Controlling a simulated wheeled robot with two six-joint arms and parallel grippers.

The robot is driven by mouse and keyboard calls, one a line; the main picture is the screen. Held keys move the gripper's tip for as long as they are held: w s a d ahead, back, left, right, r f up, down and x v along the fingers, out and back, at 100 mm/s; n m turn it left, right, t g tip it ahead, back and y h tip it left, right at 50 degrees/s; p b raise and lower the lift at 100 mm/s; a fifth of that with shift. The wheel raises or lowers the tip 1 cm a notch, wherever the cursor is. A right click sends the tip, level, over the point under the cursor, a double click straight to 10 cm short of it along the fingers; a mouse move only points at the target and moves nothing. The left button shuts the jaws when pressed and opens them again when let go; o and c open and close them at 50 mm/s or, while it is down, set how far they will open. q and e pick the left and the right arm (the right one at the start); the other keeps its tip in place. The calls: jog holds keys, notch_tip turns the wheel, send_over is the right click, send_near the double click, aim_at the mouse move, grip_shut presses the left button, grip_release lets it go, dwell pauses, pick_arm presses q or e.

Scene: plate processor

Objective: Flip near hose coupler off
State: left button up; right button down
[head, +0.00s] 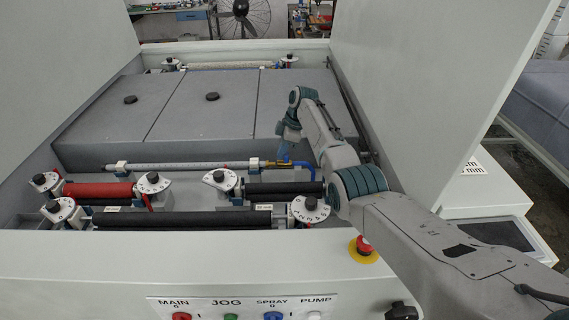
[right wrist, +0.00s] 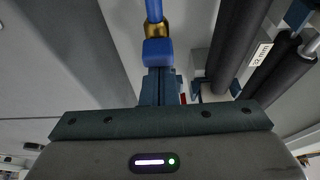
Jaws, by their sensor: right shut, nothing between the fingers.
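The near hose coupler (head: 256,163) is a small brass fitting at the right end of the grey spray bar (head: 180,166), where a blue hose (head: 300,164) joins it. My right gripper (head: 281,133) is shut and empty, just behind and above the coupler and hose. In the right wrist view its closed fingers (right wrist: 158,70) point at the brass coupler (right wrist: 155,29), with the blue hose (right wrist: 153,9) beyond. Whether the fingertips touch the coupler I cannot tell. The state of the coupler's lever is too small to tell. My left gripper is out of view.
Black rollers (head: 180,220) and a red roller (head: 98,190) with dial knobs lie in front of the spray bar. A grey covered block (head: 200,105) fills the space behind it. White side panels (head: 420,80) stand left and right.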

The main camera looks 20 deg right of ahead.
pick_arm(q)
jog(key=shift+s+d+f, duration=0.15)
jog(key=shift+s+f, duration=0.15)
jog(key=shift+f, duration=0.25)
pick_arm(e)
jog(key=shift+d, duration=0.1)
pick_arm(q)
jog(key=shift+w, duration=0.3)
pick_arm(e)
jog(key=shift+d, duration=0.1)
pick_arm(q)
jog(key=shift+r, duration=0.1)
pick_arm(e)
jog(key=a, duration=0.2)
jog(key=a+p, duration=0.1)
jog(key=shift+w+a+r, duration=0.15)
jog(key=shift+w+r, duration=0.05)
jog(key=shift+w, duration=0.05)
jog(key=shift+w+a+r, duration=0.15)
jog(key=shift+w, duration=0.15)
pick_arm(q)
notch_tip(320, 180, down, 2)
jog(key=b, duration=0.3)
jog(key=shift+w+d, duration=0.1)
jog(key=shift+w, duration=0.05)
pick_arm(e)
jog(key=w+v, duration=0.1)
jog(key=v, duration=0.8)
jog(key=shift+s+a, duration=0.2)
jog(key=shift+s, duration=0.25)
